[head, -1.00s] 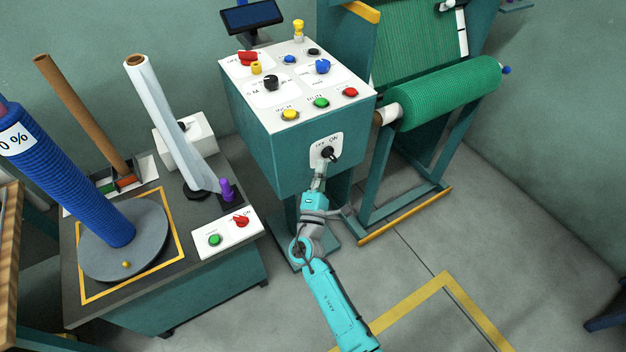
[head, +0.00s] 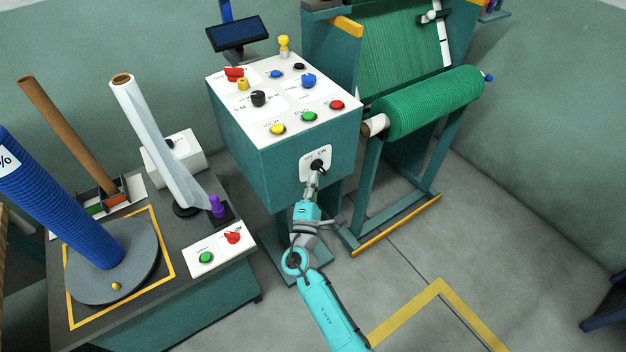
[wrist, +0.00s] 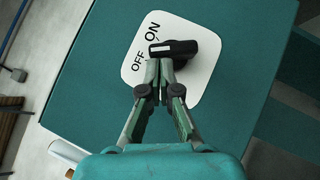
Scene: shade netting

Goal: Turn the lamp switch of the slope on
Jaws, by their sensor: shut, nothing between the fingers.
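The lamp switch (head: 319,166) is a black rotary knob on a white plate marked OFF and ON, on the front face of the teal console (head: 285,170). In the wrist view the knob (wrist: 195,46) carries a white stripe whose end points between the words OFF and ON. My gripper (head: 314,180) is just below the knob in the head view. In the wrist view its fingertips (wrist: 159,68) are together and empty, right at the knob's lower edge. I cannot tell whether they touch it.
The console top (head: 290,95) holds several coloured buttons and knobs. To the right stands a frame with a green net roll (head: 430,103).

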